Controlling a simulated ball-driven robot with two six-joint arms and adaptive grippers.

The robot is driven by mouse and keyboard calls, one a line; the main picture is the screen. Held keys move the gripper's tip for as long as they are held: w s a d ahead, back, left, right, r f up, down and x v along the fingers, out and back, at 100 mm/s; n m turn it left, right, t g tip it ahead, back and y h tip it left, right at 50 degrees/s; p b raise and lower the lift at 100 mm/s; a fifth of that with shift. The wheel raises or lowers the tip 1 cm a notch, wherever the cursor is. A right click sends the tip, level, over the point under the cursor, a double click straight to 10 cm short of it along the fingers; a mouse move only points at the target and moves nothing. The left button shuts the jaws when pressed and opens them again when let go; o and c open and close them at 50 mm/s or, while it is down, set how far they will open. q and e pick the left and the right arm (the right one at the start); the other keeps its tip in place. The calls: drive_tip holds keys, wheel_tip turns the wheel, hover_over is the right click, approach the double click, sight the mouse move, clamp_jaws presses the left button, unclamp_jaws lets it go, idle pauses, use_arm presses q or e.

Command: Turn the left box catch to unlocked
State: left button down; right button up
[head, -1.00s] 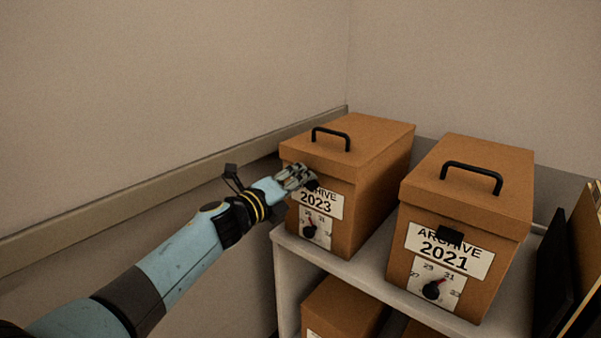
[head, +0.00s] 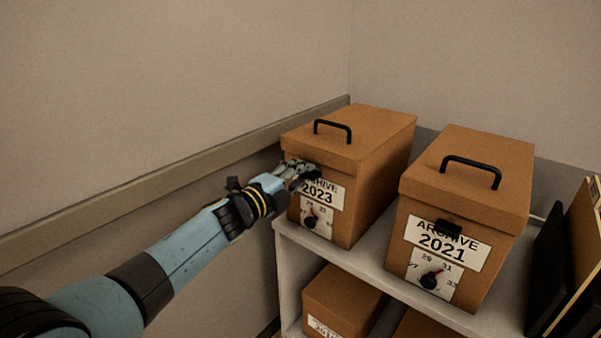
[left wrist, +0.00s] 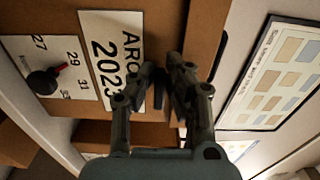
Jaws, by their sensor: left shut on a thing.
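The left box (head: 377,175), brown and labelled ARCHIVE 2023, stands on the shelf with its lid on. My left gripper (head: 308,173) is at its front, just under the lid edge and over the upper left of the label. In the left wrist view my left gripper (left wrist: 162,76) is shut on the small black catch (left wrist: 158,96), which the fingers largely hide. I cannot tell which position the catch is in. My right gripper is not in view.
A second box (head: 468,200), ARCHIVE 2021, stands to the right with its own black catch (head: 448,228). A dial knob (head: 310,221) is below the left box's label. More boxes are on the lower shelf. Black and tan binders stand at the far right. A wall is close on the left.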

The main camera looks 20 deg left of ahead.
use_arm(q)
drive_tip(key=shift+f, duration=0.1)
drive_tip(key=c, duration=1.4)
unclamp_jaws()
drive_tip(key=shift+o, duration=0.2)
drive_tip(key=shift+s, duration=0.1)
drive_tip(key=v, duration=1.2)
